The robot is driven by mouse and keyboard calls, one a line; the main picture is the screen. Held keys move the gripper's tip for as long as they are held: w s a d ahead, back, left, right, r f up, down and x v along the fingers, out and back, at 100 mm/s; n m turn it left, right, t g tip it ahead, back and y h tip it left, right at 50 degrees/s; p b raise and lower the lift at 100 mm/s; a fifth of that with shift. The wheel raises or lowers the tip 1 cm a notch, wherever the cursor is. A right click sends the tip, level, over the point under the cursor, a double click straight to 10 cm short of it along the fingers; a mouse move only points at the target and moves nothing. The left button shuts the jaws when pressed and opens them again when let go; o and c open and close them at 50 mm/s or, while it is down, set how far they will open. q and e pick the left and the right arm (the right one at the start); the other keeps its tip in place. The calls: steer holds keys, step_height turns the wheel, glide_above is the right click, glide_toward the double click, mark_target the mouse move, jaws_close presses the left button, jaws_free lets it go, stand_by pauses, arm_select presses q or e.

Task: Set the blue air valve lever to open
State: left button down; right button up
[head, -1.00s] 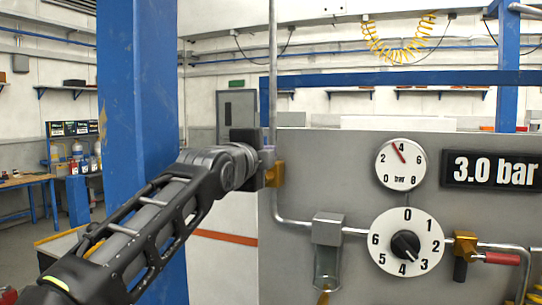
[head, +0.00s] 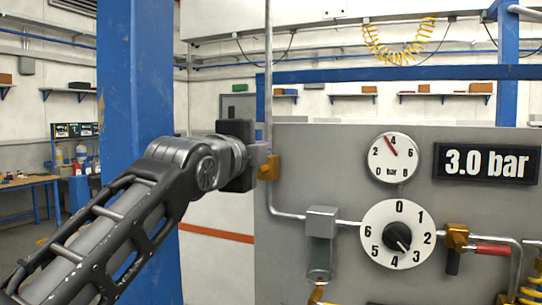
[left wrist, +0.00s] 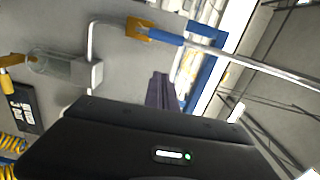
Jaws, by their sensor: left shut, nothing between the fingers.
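The blue lever (left wrist: 166,38) shows in the left wrist view, reaching from the brass valve body (left wrist: 139,31) along the metal pipe, roughly in line with it. The brass valve (head: 269,168) is at the panel's left edge in the head view, where the lever is mostly hidden by my left gripper. My left gripper (head: 264,152) is shut and empty, close beside the pipe just above the brass body. Its dark fingers (left wrist: 162,88) show below the lever in the left wrist view, apart from it in the picture; contact is unclear. My right gripper is not in view.
The grey panel (head: 300,190) carries a pressure gauge (head: 393,158), a numbered dial (head: 398,235), a 3.0 bar display (head: 487,163), a filter bowl (head: 320,240) and a red-handled valve (head: 457,238). A blue post (head: 140,90) stands left, behind my arm.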

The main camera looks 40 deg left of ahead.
arm_select(q)
steer(key=v, duration=0.3)
steer(key=shift+w+d+r, duration=0.1)
steer(key=shift+w+d, duration=0.05)
steer(key=shift+d, duration=0.15)
stand_by(0.3)
